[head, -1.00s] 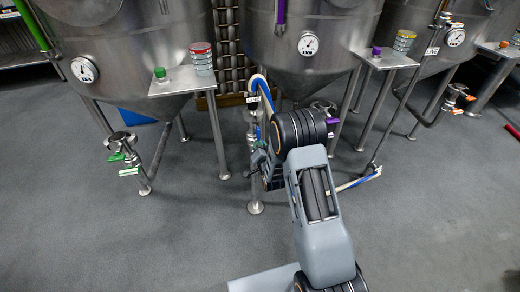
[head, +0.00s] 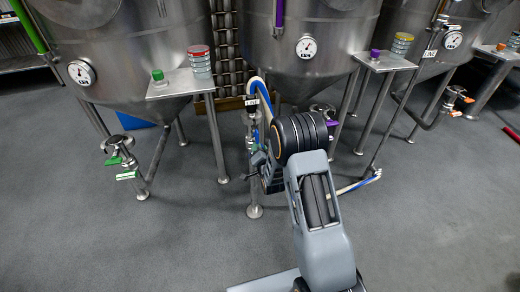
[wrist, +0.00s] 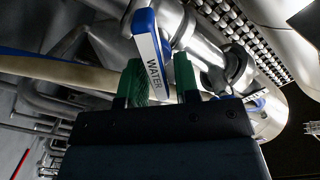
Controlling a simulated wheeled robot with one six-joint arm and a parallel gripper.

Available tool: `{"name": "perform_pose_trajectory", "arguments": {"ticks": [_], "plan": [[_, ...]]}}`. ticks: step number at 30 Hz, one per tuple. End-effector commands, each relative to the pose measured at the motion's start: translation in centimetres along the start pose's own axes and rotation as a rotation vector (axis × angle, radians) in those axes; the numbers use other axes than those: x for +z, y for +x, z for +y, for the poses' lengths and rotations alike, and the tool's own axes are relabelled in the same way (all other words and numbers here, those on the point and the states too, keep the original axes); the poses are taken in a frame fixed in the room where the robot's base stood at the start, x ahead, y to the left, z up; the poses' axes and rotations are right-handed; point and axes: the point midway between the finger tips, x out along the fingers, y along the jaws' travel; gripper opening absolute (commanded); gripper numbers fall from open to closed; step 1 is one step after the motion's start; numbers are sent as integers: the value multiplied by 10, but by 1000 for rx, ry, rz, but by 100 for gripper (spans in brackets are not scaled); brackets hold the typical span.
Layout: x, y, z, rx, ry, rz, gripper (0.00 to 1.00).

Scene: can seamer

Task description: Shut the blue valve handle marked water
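In the wrist view, the blue valve handle (wrist: 150,50) has a white face lettered WATER. It hangs down from a steel valve and pipe. My gripper (wrist: 159,80) has two green fingertips, one on each side of the handle's lower end. The fingers are apart, with a visible gap on the right between the handle and the right fingertip. The left fingertip is very close to the handle; I cannot tell whether it touches. In the head view, my arm largely hides my gripper and the handle by the central post.
In the head view, a steel post with a small label (head: 252,101) and hoses stands by the central tank (head: 290,65). A green-handled valve (head: 120,160) is at left. Small steel tables (head: 180,84) stand between tanks. The grey floor (head: 120,240) in front is clear.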

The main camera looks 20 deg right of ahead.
Motion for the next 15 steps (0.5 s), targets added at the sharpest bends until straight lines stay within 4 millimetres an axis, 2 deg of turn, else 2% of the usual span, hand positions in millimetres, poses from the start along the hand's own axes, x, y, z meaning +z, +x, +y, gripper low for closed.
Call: {"name": "perform_pose_trajectory", "arguments": {"ticks": [3, 10, 15], "plan": [[0, 0, 0, 0, 0, -1, 39], [1, -1, 0, 0, 0, -2, 39], [0, -16, -1, 1, 0, -2, 39]]}}
